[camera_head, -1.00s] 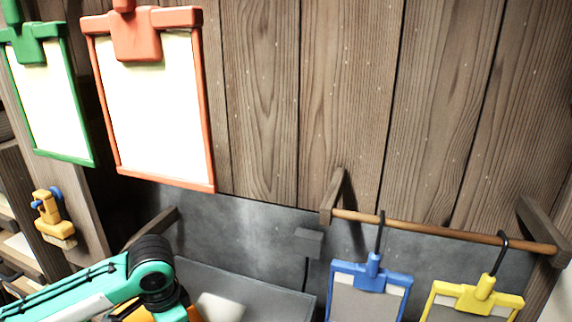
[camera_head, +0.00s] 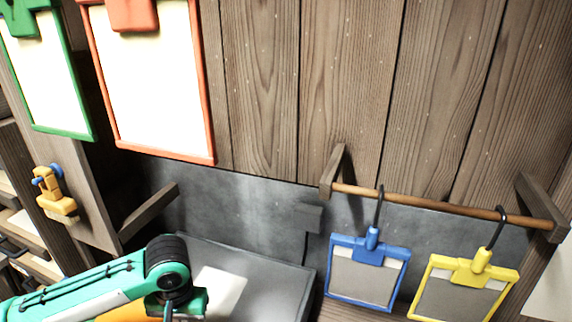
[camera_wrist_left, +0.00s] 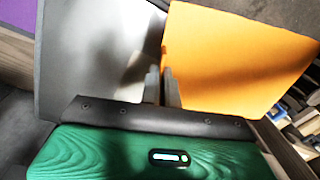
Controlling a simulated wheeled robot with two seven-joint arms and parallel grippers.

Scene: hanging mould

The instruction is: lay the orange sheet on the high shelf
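The orange sheet (camera_wrist_left: 235,60) fills the upper right of the left wrist view as a flat, bright panel. The two dark fingers of my left gripper (camera_wrist_left: 162,88) stand close together at its left edge and appear closed on it; the exact contact is shadowed. In the head view, only a bit of the orange sheet (camera_head: 128,314) shows below my green left arm, and the gripper itself is hidden or out of frame. My right gripper is in neither view. I cannot pick out the high shelf with certainty.
A grey panel (camera_head: 285,280) with a pale patch lies beside my left arm. A wooden rail (camera_head: 440,205) holds blue (camera_head: 368,270) and yellow (camera_head: 463,290) hanging clipboards at right. Green (camera_head: 48,75) and red (camera_head: 152,80) clipboards hang at upper left. A wooden bracket (camera_head: 150,212) juts out.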

